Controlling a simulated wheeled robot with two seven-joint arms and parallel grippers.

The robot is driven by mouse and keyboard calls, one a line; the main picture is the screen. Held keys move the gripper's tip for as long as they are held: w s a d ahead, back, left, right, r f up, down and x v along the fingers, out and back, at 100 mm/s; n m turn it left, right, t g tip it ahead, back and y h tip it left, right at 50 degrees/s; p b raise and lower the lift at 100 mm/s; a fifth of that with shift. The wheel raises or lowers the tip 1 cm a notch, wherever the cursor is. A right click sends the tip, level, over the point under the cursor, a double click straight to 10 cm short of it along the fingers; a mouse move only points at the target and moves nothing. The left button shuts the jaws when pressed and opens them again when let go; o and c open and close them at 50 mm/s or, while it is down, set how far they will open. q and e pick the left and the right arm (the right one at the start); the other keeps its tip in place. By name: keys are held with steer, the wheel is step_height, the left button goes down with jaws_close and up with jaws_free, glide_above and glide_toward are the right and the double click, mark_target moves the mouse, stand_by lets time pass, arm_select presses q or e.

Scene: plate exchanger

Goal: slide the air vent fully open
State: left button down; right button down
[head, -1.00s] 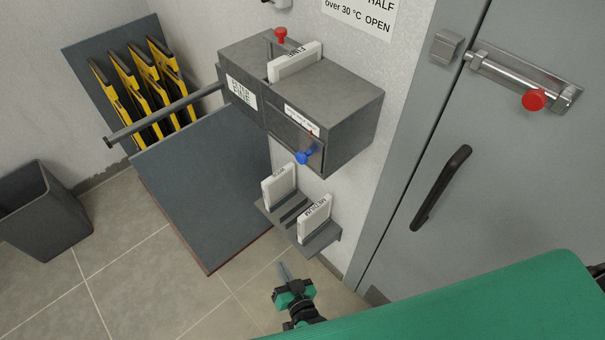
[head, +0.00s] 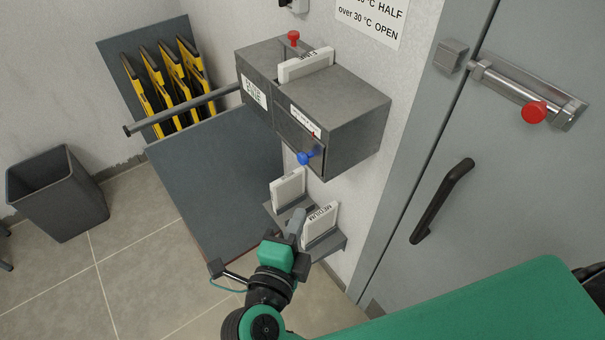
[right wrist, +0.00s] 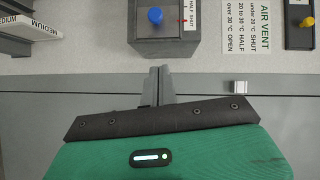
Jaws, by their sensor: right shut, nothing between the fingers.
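The air vent seems to be the dark grey wall box (head: 350,115) with a blue knob (head: 305,158) low on its front face. In the right wrist view the blue knob (right wrist: 155,16) shows beside a label reading HALF and SHUT, with a small red mark. I cannot tell the exact setting. My right gripper (head: 297,222) is shut and empty, below the knob and apart from it, in front of the filter rack. Its fingers (right wrist: 160,72) point towards the box in the right wrist view. My left gripper is not in view.
A rack (head: 325,250) with two white filter plates, one marked MEDIUM (head: 320,225), is close to my right gripper. A bar (head: 180,108) sticks out left of the box. A grey door (head: 500,200) with a black handle (head: 441,200) stands right. An AIR VENT sign (right wrist: 247,28) is on the wall.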

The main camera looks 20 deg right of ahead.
stand_by(0.4)
steer(key=p, duration=0.5)
glide_toward(312, 156)
steer(key=x, duration=0.4)
steer(key=shift+w, duration=0.2)
steer(key=shift+d, duration=0.1)
